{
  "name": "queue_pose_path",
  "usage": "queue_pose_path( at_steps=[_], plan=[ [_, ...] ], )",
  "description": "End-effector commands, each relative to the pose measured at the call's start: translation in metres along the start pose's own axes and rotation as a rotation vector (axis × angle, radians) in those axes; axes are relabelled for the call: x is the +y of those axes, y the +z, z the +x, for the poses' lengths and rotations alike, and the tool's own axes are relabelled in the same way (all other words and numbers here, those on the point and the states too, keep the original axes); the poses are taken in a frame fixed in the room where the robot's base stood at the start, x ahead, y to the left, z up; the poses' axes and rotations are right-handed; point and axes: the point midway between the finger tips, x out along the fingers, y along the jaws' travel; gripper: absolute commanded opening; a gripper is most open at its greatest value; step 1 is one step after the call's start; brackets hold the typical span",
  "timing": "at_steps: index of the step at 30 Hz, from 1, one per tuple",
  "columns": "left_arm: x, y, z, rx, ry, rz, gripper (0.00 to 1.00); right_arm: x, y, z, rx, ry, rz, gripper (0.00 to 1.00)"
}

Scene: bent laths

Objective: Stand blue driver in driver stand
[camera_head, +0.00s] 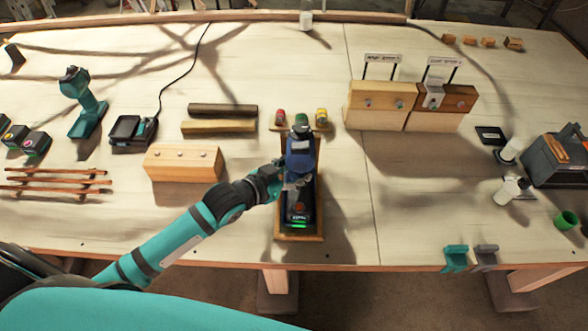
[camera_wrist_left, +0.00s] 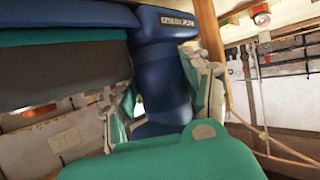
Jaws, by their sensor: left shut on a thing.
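The blue driver (camera_head: 299,158) is at the middle of the table in the head view, upright in line with the wooden driver stand (camera_head: 314,236). Its dark lower end with a green strip lies within the stand's outline; I cannot tell whether it rests on the base. My left gripper (camera_head: 286,180) reaches in from the left and is shut on the blue driver. In the left wrist view the driver's blue grip (camera_wrist_left: 160,85) is between the fingers of my left gripper (camera_wrist_left: 165,95). My right gripper is not in view.
A teal driver (camera_head: 85,108) stands at the left, near a black charger (camera_head: 132,132). A wooden block (camera_head: 183,163) lies left of the stand, beside my arm. Red, green and yellow pieces (camera_head: 301,119) sit just behind the stand.

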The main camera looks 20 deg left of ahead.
Motion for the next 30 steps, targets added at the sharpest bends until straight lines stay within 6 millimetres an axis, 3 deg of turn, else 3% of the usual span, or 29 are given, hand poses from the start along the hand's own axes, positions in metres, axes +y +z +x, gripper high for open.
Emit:
queue_pose_path(
  at_steps=[30],
  plan=[
    [-0.0001,0.0051,0.0042,0.011,0.0,0.001,0.0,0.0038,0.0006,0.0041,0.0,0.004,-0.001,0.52]
  ],
)
